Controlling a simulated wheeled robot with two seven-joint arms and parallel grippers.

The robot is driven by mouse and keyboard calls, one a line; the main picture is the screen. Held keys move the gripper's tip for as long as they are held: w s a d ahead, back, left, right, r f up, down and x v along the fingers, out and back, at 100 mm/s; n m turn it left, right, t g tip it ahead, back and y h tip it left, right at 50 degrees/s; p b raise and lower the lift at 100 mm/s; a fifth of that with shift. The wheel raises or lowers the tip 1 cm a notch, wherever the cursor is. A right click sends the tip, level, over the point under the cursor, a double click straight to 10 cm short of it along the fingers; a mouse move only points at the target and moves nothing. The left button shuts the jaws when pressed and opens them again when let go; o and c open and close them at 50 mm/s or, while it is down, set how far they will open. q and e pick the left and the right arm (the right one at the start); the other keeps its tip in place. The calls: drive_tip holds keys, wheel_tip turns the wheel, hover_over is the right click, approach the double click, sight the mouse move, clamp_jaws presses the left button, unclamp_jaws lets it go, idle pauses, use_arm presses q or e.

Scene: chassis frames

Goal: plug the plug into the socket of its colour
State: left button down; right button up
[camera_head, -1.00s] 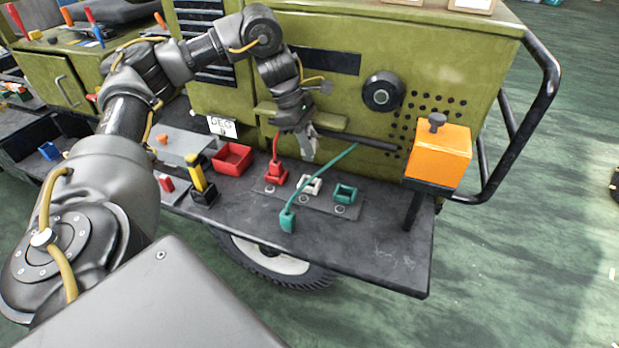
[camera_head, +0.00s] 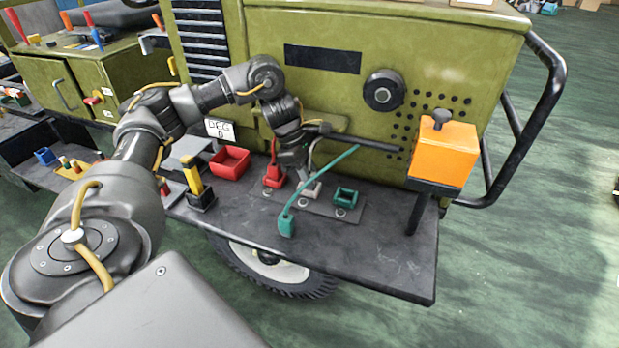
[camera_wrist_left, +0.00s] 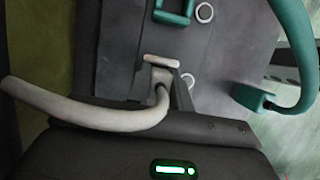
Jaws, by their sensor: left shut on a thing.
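My left gripper (camera_head: 305,178) is shut on a white plug (camera_wrist_left: 162,78), with the fingers on either side of it in the left wrist view. A thick white cable (camera_wrist_left: 90,115) bends away from the plug to the left. The plug is at the white socket (camera_head: 311,191); the fingers hide much of it, and I cannot tell how deep the plug sits. The green socket (camera_head: 345,197) is empty, to the right of the white one. A red plug (camera_head: 273,173) stands at the red socket on the left. My right gripper is not in view.
A green plug (camera_head: 287,225) with a looping green cable is in front of the socket plate, close to the gripper. A red bin (camera_head: 230,163), a yellow-and-black item (camera_head: 196,183) and an orange box (camera_head: 443,150) stand around. The front right of the shelf is clear.

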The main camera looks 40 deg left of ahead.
use_arm(q)
drive_tip(key=c, duration=1.3)
unclamp_jaws()
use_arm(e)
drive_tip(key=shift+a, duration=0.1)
use_arm(q)
drive_tip(key=shift+o, duration=0.2)
drive_tip(key=shift+r, duration=0.25)
drive_tip(key=shift+p+v, duration=0.5)
drive_tip(key=shift+v, duration=0.7)
drive_tip(key=p+v, duration=0.3)
drive_tip(key=v, duration=0.6)
drive_tip(key=shift+p, duration=0.3)
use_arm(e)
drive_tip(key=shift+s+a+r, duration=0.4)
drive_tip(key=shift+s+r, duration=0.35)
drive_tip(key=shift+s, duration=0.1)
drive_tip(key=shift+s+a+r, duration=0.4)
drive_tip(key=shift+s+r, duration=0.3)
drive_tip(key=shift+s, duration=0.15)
use_arm(q)
drive_tip(key=shift+s+a, duration=0.1)
drive_tip(key=shift+r, duration=0.15)
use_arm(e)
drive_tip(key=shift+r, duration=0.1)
